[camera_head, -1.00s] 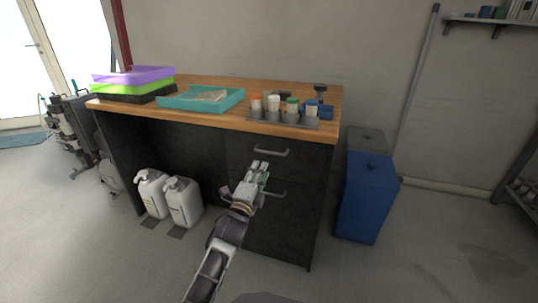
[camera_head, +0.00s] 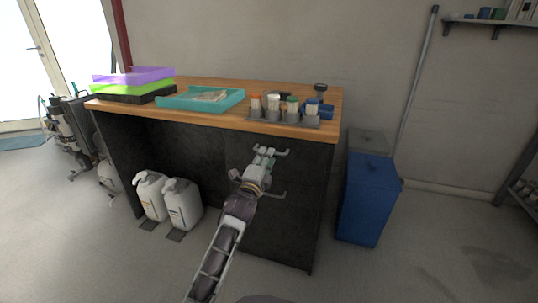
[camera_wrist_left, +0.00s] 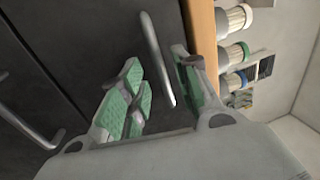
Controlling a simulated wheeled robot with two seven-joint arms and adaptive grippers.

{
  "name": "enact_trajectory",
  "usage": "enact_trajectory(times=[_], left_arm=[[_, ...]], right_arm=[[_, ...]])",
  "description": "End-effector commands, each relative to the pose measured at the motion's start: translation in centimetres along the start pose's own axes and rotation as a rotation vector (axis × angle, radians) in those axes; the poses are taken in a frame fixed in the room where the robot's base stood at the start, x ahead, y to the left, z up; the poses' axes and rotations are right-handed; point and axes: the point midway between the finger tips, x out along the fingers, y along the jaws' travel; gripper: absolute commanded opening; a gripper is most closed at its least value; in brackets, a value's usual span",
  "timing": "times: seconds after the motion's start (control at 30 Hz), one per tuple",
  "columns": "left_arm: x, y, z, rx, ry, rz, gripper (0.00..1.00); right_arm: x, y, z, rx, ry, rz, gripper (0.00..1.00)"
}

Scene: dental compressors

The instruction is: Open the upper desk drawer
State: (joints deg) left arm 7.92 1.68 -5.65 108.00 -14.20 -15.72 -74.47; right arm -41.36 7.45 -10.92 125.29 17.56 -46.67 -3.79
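The upper drawer (camera_head: 300,166) is a black front under the right side of the wooden desktop (camera_head: 205,121), and it looks shut. Its grey bar handle (camera_head: 283,152) also shows in the left wrist view (camera_wrist_left: 158,60). My left gripper (camera_head: 265,155) is at this handle. In the left wrist view its green-padded fingers (camera_wrist_left: 160,88) are apart, with the handle bar running between them. I cannot tell whether either pad touches the bar. The lower drawer handle (camera_head: 274,194) is partly hidden behind my gripper. My right gripper is not in view.
On the desktop are a teal tray (camera_head: 170,103), stacked purple and green trays (camera_head: 135,76) and a grey rack (camera_head: 284,120) with several capped jars. White jugs (camera_head: 183,206) stand beneath. A blue bin (camera_head: 366,200) stands right of the desk.

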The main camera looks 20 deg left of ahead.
Motion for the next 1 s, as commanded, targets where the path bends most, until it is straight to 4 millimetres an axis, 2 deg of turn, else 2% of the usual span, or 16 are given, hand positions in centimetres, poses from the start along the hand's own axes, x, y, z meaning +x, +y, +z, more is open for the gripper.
enact_trajectory(times=[0.43, 0.93, 1.0], left_arm=[[2.9, 0.0, 0.0, -0.001, -0.001, -0.002, 0.31], [3.5, 0.0, 0.0, -0.001, 0.000, 0.000, 0.31], [3.5, 0.0, 0.0, -0.001, 0.000, 0.000, 0.24]], right_arm=[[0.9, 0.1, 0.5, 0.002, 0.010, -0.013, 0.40], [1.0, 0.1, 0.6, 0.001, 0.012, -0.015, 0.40], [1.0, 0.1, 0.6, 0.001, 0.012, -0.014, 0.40]])
